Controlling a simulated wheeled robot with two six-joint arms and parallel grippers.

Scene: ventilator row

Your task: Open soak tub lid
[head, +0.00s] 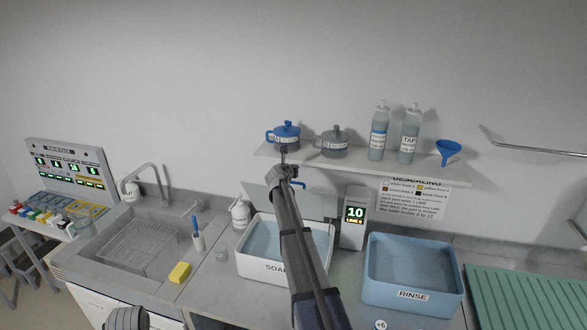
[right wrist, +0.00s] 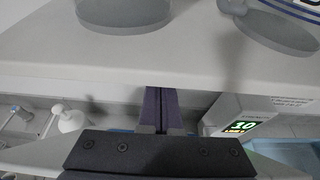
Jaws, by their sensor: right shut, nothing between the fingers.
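The soak tub (head: 251,268) is a white tub on the counter, with pale blue liquid visible inside. A grey panel (head: 262,198), apparently its lid, stands raised behind the tub against the wall, with a blue handle (head: 299,186) near its top edge. My right arm crosses in front of the tub and hides part of it and of the lid. My right gripper (head: 284,152) is above the lid at the shelf's front edge. Its fingers, also seen in the right wrist view (right wrist: 160,108), are shut together and empty. My left gripper's fingers are not in view.
A wall shelf (head: 365,166) close to my right gripper carries a blue pot (head: 287,132), a grey pot (head: 332,145), bottles and a blue funnel (head: 449,150). A display (head: 354,216) reading 10 stands between the soak tub and the blue rinse tub (head: 414,281).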

